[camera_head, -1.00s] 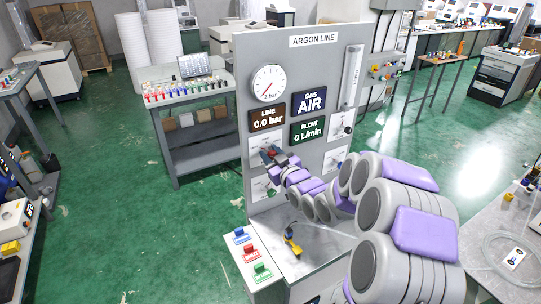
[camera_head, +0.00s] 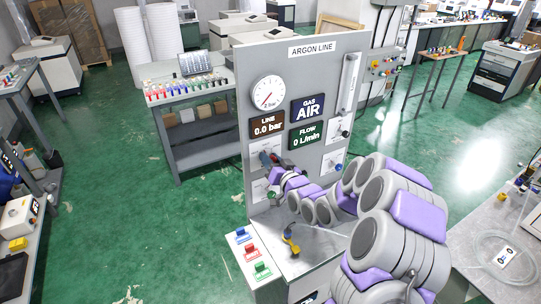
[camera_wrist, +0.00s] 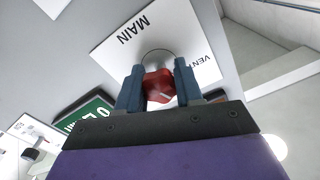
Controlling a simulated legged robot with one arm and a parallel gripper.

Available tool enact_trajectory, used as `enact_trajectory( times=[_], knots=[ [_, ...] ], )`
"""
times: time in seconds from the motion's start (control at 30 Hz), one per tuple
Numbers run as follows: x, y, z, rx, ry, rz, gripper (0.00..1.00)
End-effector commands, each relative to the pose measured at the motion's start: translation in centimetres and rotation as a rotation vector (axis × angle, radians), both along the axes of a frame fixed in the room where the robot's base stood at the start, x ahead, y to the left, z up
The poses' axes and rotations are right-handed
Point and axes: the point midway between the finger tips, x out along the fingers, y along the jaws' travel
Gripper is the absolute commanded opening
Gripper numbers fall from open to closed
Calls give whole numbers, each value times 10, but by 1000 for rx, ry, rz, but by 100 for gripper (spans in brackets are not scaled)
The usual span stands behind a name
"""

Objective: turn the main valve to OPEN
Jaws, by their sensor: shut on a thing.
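The main valve is a red handle (camera_wrist: 158,86) on a white plate (camera_wrist: 118,52) marked MAIN, with part of a second word, "VEN", at its right side. My gripper (camera_head: 270,160) reaches the left part of the upright ARGON LINE panel (camera_head: 325,65). In the wrist view its two blue fingers stand on either side of the red handle and are shut on it. The handle's far end and pivot are partly hidden. The gauge (camera_head: 267,93) needle points to the lower left; the displays read LINE 0.0 bar, GAS AIR and FLOW 0 L/min.
A green knob (camera_head: 271,195) and a blue knob (camera_head: 338,167) sit low on the panel. Open green floor (camera_head: 130,215) lies to the left.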

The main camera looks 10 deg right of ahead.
Motion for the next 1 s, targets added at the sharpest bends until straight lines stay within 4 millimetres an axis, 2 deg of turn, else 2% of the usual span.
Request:
enact_trajectory(
  times=[1.0],
  knots=[
    [0,0,-5,921,305,-4,5]
  ],
)
